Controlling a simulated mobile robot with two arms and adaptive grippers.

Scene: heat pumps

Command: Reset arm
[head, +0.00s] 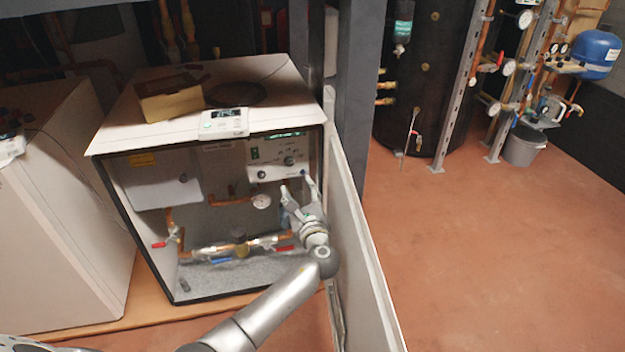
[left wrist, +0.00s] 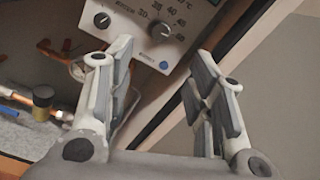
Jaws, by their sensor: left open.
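My left gripper (head: 297,190) is open and empty in front of the open heat pump cabinet (head: 140,128), near its right front edge. Its fingertips are just below the white control panel (head: 277,158), which has knobs and a green display. In the left wrist view, the two fingers of my left gripper (left wrist: 165,90) stand apart with nothing between them. The control panel (left wrist: 140,25) is beyond them, with a knob, a temperature scale and a blue button. Whether the fingers touch anything cannot be told. My right gripper is not in view.
A yellow box (head: 172,103) and a white device (head: 223,123) lie on the cabinet top. A light upright panel (head: 358,230) stands just right of my left arm. Copper pipes with red valve handles run inside the cabinet. The reddish floor (head: 480,250) at right is clear.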

